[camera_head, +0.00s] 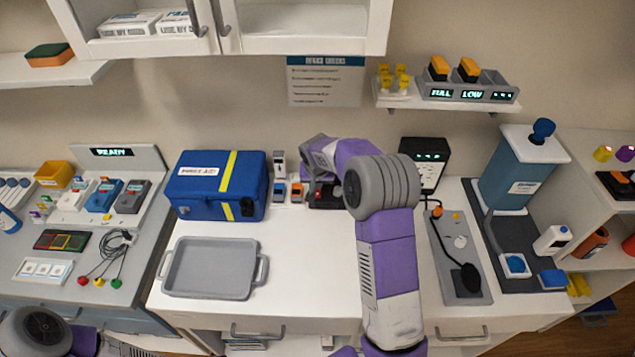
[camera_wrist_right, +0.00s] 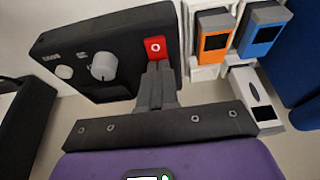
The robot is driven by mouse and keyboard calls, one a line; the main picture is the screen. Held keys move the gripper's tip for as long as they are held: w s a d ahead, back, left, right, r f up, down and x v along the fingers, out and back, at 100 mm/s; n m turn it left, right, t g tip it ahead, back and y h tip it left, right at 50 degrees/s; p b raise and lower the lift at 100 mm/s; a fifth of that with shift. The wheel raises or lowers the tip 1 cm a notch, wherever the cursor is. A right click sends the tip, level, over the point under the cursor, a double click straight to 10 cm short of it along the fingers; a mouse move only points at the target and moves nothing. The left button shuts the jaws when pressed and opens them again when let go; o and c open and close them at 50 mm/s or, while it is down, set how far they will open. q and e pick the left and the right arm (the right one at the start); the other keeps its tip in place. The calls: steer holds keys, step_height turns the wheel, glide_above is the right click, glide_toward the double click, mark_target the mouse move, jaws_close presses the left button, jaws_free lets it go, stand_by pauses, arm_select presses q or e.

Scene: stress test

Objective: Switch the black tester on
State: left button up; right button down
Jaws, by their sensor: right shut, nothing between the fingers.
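The black tester (camera_wrist_right: 90,55) is a dark box with a large grey knob (camera_wrist_right: 103,66), a smaller pale knob and a red switch (camera_wrist_right: 155,48) with a white mark. In the head view the tester (camera_head: 327,201) stands near the wall, partly hidden by my right arm. My right gripper (camera_wrist_right: 158,70) is shut and empty, its fingertips right at the red switch. I cannot tell whether they touch it. In the head view the right gripper (camera_head: 319,178) is largely covered by its own wrist. My left gripper is out of view; only part of its arm shows at bottom left.
Orange (camera_wrist_right: 212,42) and blue (camera_wrist_right: 262,38) handheld devices stand close beside the tester. A blue case (camera_head: 205,185) and a grey tray (camera_head: 210,270) are left on the bench. A black display unit (camera_head: 427,158) stands to the right. The white bench front centre is clear.

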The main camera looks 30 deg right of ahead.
steer(key=shift+d+f+g+y+p, duration=0.1)
steer(key=shift+d+g+y+p, duration=0.2)
steer(key=shift+p, duration=0.9)
steer(key=shift+w+a+f, duration=0.15)
steer(key=shift+a+f, duration=0.05)
steer(key=shift+f, duration=0.05)
steer(key=shift+b, duration=0.3)
steer(key=shift+s+a+f, duration=0.1)
steer(key=shift+s, duration=0.25)
steer(key=shift+s+a+b, duration=0.35)
steer(key=shift+s, duration=0.2)
